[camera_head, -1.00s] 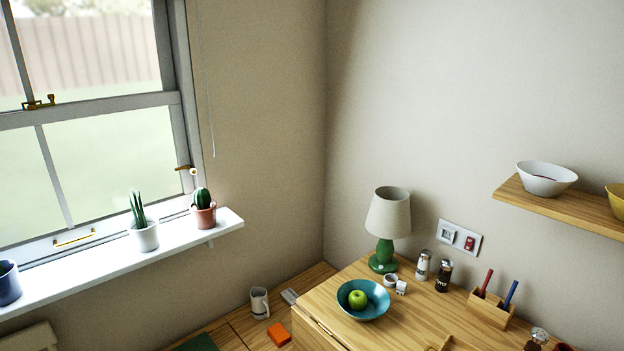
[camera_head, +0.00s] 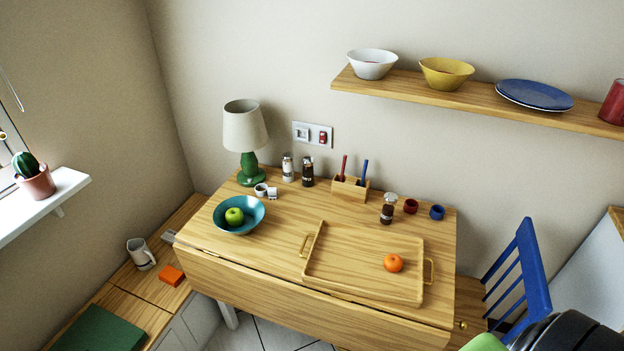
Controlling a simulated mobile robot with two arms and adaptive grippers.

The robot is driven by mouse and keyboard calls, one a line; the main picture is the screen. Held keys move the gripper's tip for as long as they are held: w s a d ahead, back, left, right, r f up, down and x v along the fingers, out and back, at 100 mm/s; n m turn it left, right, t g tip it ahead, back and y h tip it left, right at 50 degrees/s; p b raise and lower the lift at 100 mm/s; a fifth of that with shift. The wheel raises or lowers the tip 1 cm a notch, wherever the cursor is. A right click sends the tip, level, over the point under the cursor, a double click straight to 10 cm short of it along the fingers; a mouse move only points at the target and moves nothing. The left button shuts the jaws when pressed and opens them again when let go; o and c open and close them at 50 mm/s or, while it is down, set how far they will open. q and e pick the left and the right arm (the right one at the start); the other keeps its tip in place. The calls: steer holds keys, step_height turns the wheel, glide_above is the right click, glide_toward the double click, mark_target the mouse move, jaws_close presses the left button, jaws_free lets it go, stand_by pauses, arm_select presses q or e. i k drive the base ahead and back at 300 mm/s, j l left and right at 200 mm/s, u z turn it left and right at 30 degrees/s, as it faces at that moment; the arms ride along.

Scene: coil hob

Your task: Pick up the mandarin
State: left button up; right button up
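The mandarin (camera_head: 393,262) is a small orange fruit. It lies in the right half of a wooden tray (camera_head: 330,286) with two handles, on the wooden table (camera_head: 230,268). Nothing covers it in the head view. Neither of my grippers can be made out in this view.
A teal bowl (camera_head: 251,226) with a green apple (camera_head: 234,216) stands left of the tray. A lamp (camera_head: 246,132), shakers, a wooden holder (camera_head: 349,188), a jar (camera_head: 388,210) and two small cups line the back. A blue chair (camera_head: 532,268) stands at the right. A shelf (camera_head: 420,92) hangs above.

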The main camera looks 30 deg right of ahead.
mark_target(393, 263)
steer(key=z, duration=1.55)
